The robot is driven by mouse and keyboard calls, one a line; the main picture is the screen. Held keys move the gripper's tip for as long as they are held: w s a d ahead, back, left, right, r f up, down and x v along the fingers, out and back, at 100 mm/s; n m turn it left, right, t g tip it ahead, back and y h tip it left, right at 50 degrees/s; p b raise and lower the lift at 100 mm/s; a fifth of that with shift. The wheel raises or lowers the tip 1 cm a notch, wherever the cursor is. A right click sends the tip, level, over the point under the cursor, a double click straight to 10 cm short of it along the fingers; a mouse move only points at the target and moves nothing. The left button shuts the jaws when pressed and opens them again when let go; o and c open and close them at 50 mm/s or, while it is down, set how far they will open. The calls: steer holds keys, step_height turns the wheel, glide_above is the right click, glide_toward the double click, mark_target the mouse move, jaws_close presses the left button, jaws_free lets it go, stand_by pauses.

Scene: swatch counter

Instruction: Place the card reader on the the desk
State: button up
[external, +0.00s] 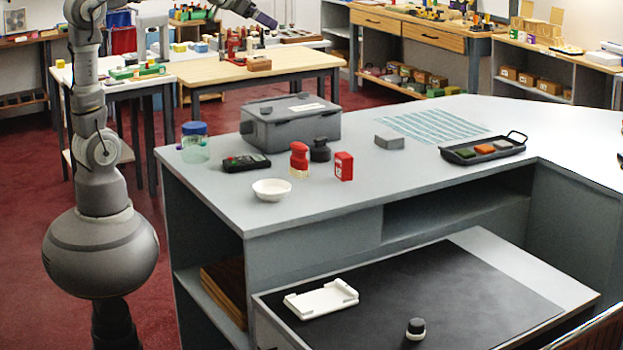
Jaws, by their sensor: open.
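The card reader appears to be the flat black device (246,162) with small coloured keys, lying on the left part of the grey counter (225,205). A lower desk-like surface (490,245) with a dark mat (430,290) is in front of the counter; I cannot tell for certain which surface is the desk. My gripper (265,20) shows at the top edge of the view, high up and well apart from the black device. It is open, and nothing shows held in it. Part of my arm is out of the frame.
A white holder (321,299) and a black-topped stamp (415,329) are on the mat, whose middle is clear.

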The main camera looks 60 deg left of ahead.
mark_target(245, 158)
steer(key=s+d+r+t, duration=0.1)
steer(key=s+r, duration=0.2)
steer(key=r, duration=0.3)
steer(key=s+d+r+t, duration=0.1)
steer(key=s+r, duration=0.2)
steer(key=r, duration=0.3)
steer(key=s+d+r+n+t, duration=0.1)
steer(key=s+r+t, duration=0.1)
steer(key=r, duration=0.5)
steer(key=shift+s+d+h, duration=0.3)
steer(key=shift+s+d, duration=0.1)
steer(key=shift+s, duration=0.1)
